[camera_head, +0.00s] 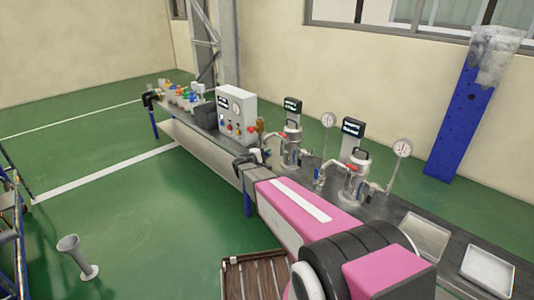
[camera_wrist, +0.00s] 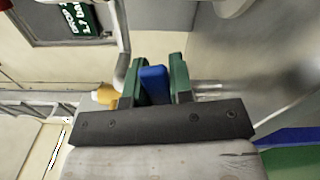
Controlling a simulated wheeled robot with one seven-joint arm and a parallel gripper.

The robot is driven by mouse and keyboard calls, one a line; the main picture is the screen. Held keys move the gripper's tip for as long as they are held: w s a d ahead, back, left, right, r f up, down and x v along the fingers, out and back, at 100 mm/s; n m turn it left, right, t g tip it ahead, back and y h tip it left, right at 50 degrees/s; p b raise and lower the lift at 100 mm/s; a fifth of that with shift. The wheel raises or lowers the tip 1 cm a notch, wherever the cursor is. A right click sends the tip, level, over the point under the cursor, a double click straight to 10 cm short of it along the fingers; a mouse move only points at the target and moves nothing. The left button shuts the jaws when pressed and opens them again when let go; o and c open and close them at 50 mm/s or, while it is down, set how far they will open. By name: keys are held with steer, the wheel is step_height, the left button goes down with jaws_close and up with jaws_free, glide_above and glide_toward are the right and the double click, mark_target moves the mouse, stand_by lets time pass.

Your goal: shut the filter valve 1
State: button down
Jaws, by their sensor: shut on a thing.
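In the wrist view my gripper (camera_wrist: 155,72) has its two green fingers closed on a blue handle (camera_wrist: 154,88), which stands up between them. The blue handle looks like a valve lever, but its label and most of its body are hidden behind the gripper's dark crossbar. A grey metal pipe (camera_wrist: 122,35) rises just left of the fingers, and a yellow-orange fitting (camera_wrist: 105,94) sits beside it. In the head view my pink arm reaches over the bench, and two metal vessels (camera_head: 291,148) (camera_head: 353,186) with red-tipped fittings stand to its right. The held handle cannot be made out there.
A white control box (camera_head: 237,108) with a gauge stands farther along the bench. Metal trays (camera_head: 488,267) lie at the near right end. A wooden slatted pallet (camera_head: 248,278) is on the floor.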

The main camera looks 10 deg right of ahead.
steer(key=shift+f+m, duration=0.55)
steer(key=shift+m, duration=0.75)
steer(key=c, duration=1)
jaws_free()
steer(key=shift+s+a, duration=0.1)
steer(key=v, duration=1)
steer(key=shift+s+a, duration=0.2)
steer(key=shift+a, duration=0.05)
steer(key=shift+a, duration=0.1)
